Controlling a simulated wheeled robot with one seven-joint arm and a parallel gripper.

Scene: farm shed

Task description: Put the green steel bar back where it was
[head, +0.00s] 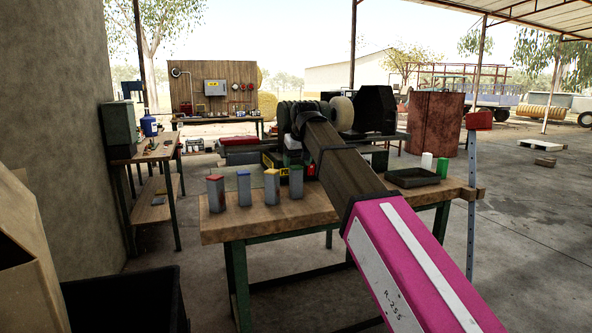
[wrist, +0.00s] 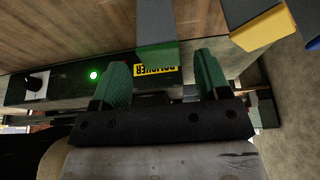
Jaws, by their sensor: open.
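The green steel bar (head: 296,183), grey with a green top, stands upright on the wooden table (head: 320,213), at the right end of a row of bars. My gripper (wrist: 162,62) has green fingers, which are open with nothing clamped. In the wrist view, which is upside down, the green steel bar (wrist: 157,25) appears in line with the gap between the fingertips, with clear space on both sides. In the head view my arm reaches over the table and hides the gripper. Touch between fingers and bar cannot be made out.
Blue-topped (head: 243,190), red-topped (head: 215,194) and yellow-topped (head: 271,188) bars stand to its left. A black box (wrist: 50,87) with a green light lies near my fingers. A dark tray (head: 412,178), white cylinder (head: 427,162) and green cylinder (head: 442,168) are at right.

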